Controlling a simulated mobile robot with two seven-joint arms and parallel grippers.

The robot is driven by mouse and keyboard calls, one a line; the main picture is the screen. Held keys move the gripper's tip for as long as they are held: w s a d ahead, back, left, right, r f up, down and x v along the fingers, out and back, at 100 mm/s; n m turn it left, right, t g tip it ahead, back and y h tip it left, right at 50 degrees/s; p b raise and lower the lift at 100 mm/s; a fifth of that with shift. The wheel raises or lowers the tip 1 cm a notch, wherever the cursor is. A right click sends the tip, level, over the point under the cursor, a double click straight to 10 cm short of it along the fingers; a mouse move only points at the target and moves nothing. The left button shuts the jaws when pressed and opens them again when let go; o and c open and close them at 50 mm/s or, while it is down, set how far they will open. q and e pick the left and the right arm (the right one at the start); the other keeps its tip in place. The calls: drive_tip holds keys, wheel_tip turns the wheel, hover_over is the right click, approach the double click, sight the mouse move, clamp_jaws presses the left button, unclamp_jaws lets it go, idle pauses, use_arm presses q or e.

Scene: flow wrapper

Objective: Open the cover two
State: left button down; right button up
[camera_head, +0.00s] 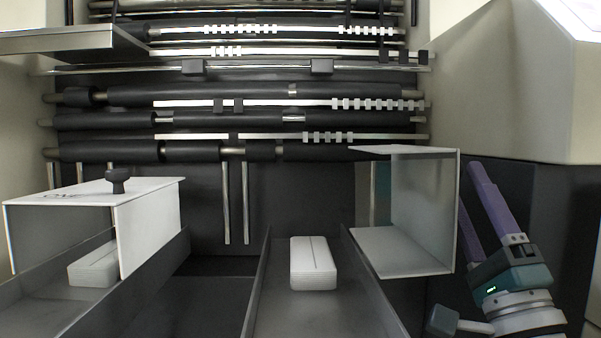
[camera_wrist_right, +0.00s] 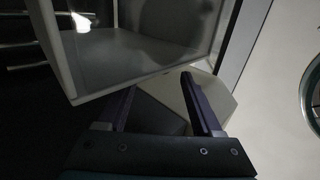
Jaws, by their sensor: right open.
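The right-hand cover (camera_head: 425,212) stands swung up and over to the right of the right channel, its hollow inside facing left and towards me. No lettering shows on it, so I cannot read its number. My right gripper (camera_head: 466,182) is just right of this cover, open and empty, its purple fingers pointing up. In the right wrist view the fingers (camera_wrist_right: 159,83) are apart, and a grey-edged cover (camera_wrist_right: 135,45) is just beyond them. I cannot tell whether they touch it. The left cover (camera_head: 150,222), with a black knob and partly readable lettering, is closed over the left channel. My left gripper is out of view.
A white wrapped pack (camera_head: 313,264) lies uncovered in the right channel (camera_head: 258,290); another pack (camera_head: 92,268) sits under the left cover. Rollers and bars (camera_head: 240,120) fill the back. A beige machine housing (camera_head: 510,90) stands right, above my right gripper.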

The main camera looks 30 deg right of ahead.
drive_tip(key=v, duration=0.5)
drive_tip(key=shift+b, duration=0.3)
